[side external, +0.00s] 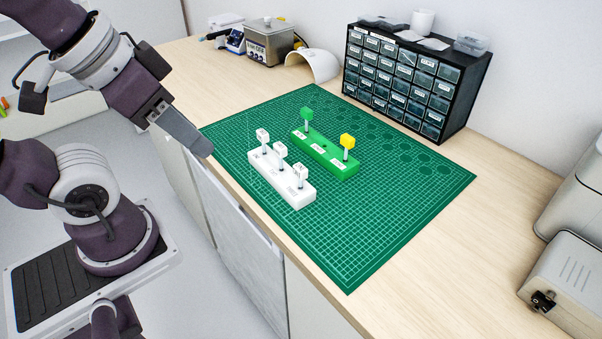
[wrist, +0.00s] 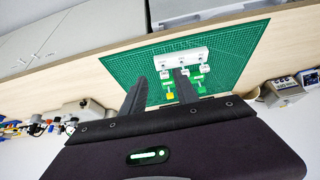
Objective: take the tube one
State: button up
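A white block (side external: 281,183) on the green mat holds three upright pieces with white cube tops: one at the far end (side external: 262,135), one in the middle (side external: 281,150) and one at the near end (side external: 300,171). Their small markings are too small to read, so I cannot tell which is the tube one. The white block also shows in the wrist view (wrist: 182,56). My gripper (side external: 206,151) is above the mat's left edge in the side view, apart from all pieces. In the wrist view my gripper (wrist: 160,75) has its fingers spread with nothing between them.
A green block (side external: 325,157) behind the white one holds a green-topped piece (side external: 306,114) and a yellow-topped piece (side external: 347,142). A black drawer cabinet (side external: 410,85) stands at the back. The front of the green mat (side external: 365,245) is clear. Grey machines (side external: 575,275) stand at right.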

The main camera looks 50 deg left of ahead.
jog(key=shift+c, duration=0.6)
jog(key=n+g, duration=0.6)
jog(key=n, duration=1.2)
send_over(301, 166)
notch_tip(301, 166, down, 6)
notch_tip(301, 166, down, 10)
jog(key=shift+s+r, duration=0.15)
jog(key=shift+c, duration=0.5)
grip_shut()
jog(key=shift+r, duration=0.2)
